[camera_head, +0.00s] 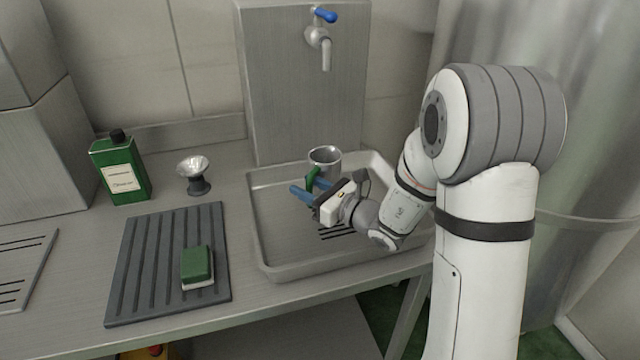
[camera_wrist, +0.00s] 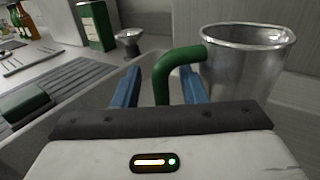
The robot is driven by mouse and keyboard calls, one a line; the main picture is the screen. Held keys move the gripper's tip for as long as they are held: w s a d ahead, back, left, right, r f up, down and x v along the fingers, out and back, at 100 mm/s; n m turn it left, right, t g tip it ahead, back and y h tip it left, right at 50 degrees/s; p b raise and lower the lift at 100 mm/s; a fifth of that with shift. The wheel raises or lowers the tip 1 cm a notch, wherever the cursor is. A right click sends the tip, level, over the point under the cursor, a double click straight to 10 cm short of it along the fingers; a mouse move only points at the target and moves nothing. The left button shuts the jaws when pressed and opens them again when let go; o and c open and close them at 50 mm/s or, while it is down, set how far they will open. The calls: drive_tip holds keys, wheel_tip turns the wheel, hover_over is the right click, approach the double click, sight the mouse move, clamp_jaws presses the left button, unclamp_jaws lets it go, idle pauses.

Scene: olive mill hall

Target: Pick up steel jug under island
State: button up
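The steel jug (camera_head: 325,157) stands upright in the shallow steel basin (camera_head: 262,232), below the wall tap. It has a green handle (camera_head: 311,179) on the side toward my gripper. My gripper (camera_head: 307,188) has blue fingers, open, one on each side of the handle. In the wrist view the green handle (camera_wrist: 163,84) rises between the fingers (camera_wrist: 160,88), with a visible gap on the left and a smaller one on the right. The jug body (camera_wrist: 245,70) is just beyond the right finger. Its lower part is hidden by my gripper.
The tap (camera_head: 320,42) with a blue lever hangs above the basin. Left of it on the counter are a green bottle (camera_head: 121,168), a small steel cup on a dark base (camera_head: 194,175), and a grey ribbed mat (camera_head: 148,265) with a green sponge (camera_head: 197,266).

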drive_tip(key=shift+c, duration=0.4)
clamp_jaws()
drive_tip(key=shift+r, duration=0.2)
